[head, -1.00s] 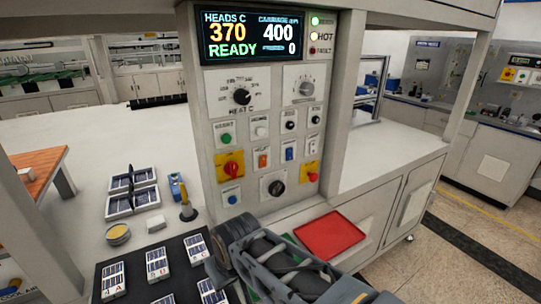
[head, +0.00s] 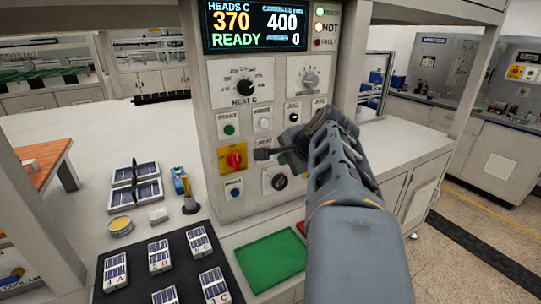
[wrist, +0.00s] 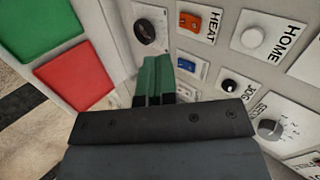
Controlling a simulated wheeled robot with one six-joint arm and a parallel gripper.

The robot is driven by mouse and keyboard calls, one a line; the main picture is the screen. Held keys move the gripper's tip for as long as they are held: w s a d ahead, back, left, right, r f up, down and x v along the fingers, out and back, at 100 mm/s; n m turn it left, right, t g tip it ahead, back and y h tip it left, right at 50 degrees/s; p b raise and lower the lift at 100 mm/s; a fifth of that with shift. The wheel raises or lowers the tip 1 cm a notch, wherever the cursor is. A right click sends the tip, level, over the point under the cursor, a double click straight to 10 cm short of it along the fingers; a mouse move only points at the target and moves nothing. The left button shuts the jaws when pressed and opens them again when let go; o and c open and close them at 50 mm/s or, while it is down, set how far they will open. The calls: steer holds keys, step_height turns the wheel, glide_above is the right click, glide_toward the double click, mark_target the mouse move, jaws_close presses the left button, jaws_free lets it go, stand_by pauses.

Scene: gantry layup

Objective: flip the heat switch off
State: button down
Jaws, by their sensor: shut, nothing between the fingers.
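The heat switch, an orange rocker (wrist: 190,21) on a white plate labelled HEAT, shows at the top of the wrist view. My gripper (head: 260,154) is shut and empty in front of the lower part of the control panel (head: 213,205). In the wrist view its green fingers (wrist: 158,64) point at the panel, below and left of the heat switch, with a visible offset from it. Whether the tips touch the panel cannot be told. The display (head: 256,24) reads heads 370, carriage 400 and READY.
A blue rocker (wrist: 187,65) sits close beside my fingers. A black knob (wrist: 145,31), a jog button (wrist: 229,85) and a yellow-backed red switch (head: 233,158) are nearby. A green tray (head: 265,262) and a red tray (wrist: 75,84) lie below the panel.

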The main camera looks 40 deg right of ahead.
steer(key=shift+s+d+r+m+t, duration=0.2)
steer(key=shift+d+r+m+t, duration=0.1)
steer(key=shift+d+r+m, duration=0.55)
steer(key=shift+d+f+n, duration=0.1)
steer(key=shift+n, duration=0.15)
steer(key=w+r+p+x, duration=0.1)
steer(key=r+p+x, duration=0.1)
steer(key=x, duration=1)
steer(key=shift+w+d, duration=0.3)
steer(key=shift+w, duration=0.35)
steer(key=shift+f, duration=0.15)
